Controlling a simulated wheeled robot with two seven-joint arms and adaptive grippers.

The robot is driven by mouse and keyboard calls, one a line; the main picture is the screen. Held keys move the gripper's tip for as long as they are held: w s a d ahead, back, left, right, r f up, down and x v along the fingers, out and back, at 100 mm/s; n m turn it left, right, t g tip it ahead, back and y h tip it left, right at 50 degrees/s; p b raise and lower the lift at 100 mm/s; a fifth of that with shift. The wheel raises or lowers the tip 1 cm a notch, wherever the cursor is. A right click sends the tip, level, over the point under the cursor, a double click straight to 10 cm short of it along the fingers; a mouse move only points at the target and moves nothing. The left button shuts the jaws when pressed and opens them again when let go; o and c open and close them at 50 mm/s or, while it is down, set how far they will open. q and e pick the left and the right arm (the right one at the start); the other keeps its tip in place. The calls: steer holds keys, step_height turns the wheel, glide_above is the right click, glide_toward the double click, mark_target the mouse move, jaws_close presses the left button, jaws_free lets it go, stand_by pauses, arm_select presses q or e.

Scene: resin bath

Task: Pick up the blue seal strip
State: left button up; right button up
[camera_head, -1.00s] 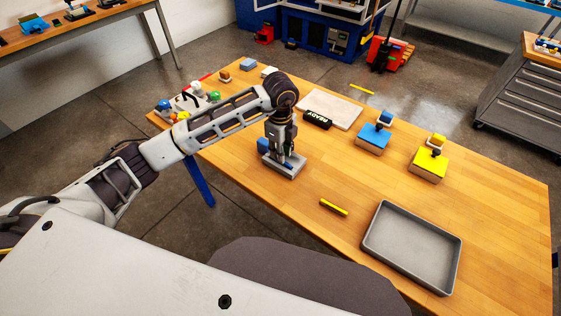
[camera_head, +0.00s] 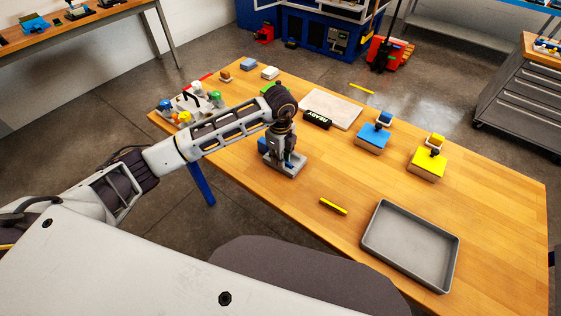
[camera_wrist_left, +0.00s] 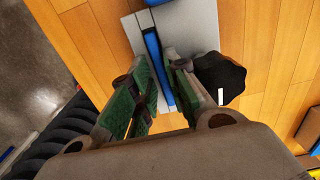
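The blue seal strip (camera_wrist_left: 153,58) stands in a pale grey holder (camera_wrist_left: 205,30) in the left wrist view. My left gripper (camera_wrist_left: 160,88) is open, with its green-padded fingers on either side of the strip. A gap shows between the strip and the fingers, though contact lower down is hard to judge. In the head view, my left gripper (camera_head: 285,160) points down over the grey holder (camera_head: 296,167). The wrist and fingers hide most of the strip there. My right gripper is not in view.
A yellow strip (camera_head: 333,206) and an empty grey tray (camera_head: 410,246) lie on the wooden table. A dark knob (camera_wrist_left: 221,77) is beside the fingers.

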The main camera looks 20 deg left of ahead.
arm_select(q)
steer(key=shift+s+f, duration=0.2)
steer(key=shift+f, duration=0.25)
jaws_close()
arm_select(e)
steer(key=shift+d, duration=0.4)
arm_select(q)
steer(key=shift+r, duration=0.1)
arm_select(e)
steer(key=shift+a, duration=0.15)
arm_select(q)
steer(key=shift+w+r, duration=0.2)
steer(key=shift+r, duration=0.4)
step_height(320, 180, up, 7)
steer(key=shift+r+b, duration=0.2)
steer(key=shift+b, duration=0.25)
steer(key=shift+r, duration=0.85)
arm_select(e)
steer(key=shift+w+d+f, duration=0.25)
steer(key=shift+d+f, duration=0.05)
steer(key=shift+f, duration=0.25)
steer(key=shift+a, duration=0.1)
